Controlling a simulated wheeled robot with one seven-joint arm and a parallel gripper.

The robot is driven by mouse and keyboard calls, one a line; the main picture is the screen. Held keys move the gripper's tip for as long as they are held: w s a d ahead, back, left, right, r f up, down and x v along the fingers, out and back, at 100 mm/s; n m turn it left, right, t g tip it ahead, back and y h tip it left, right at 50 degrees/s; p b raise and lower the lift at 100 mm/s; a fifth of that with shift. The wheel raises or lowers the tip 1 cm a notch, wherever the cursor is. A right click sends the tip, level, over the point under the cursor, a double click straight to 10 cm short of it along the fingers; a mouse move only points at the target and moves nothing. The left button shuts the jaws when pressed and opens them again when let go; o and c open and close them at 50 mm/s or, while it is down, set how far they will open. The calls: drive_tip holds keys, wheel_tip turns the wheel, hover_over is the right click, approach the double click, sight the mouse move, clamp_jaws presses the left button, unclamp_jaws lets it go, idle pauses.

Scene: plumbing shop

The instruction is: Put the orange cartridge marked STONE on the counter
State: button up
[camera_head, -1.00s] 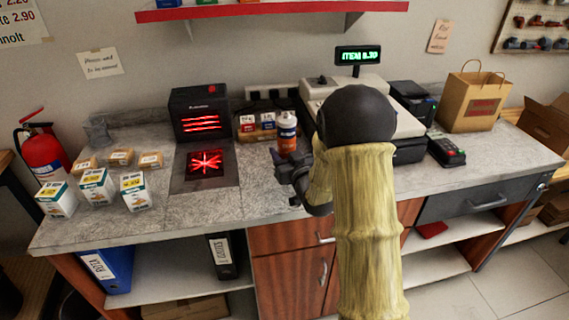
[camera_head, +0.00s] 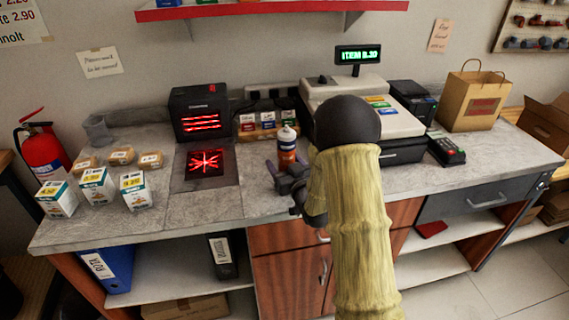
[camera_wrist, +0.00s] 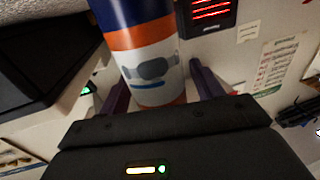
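The orange cartridge (camera_head: 287,154), with a white nozzle end and a white and blue band, stands upright at the counter, left of the cash register. Its base is partly hidden by my gripper, and it appears to rest on the counter (camera_head: 215,207). My gripper (camera_head: 284,171) is low over the counter with one finger on each side of the cartridge. In the wrist view the cartridge (camera_wrist: 145,45) stands between the spread fingers (camera_wrist: 165,82), with a narrow gap at the right finger. Its label shows a grey-blue picture; I cannot read the word STONE.
A scanner with red lines (camera_head: 200,112) and its glowing plate (camera_head: 206,163) are to the left. Several small boxes (camera_head: 97,187) stand farther left. The register (camera_head: 392,119) and card terminal (camera_head: 447,150) are to the right.

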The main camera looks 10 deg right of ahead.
drive_tip(key=shift+r, duration=0.15)
drive_tip(key=s, duration=0.3)
drive_tip(key=s+d+b, duration=0.1)
drive_tip(key=s, duration=0.2)
drive_tip(key=s+d+b, duration=0.1)
drive_tip(key=s, duration=0.2)
drive_tip(key=shift+s, duration=0.1)
drive_tip(key=p, duration=0.3)
drive_tip(key=shift+s+r, duration=0.1)
drive_tip(key=s+p, duration=0.2)
drive_tip(key=p, duration=0.3)
drive_tip(key=shift+s+d, duration=0.2)
drive_tip(key=shift+w, duration=0.1)
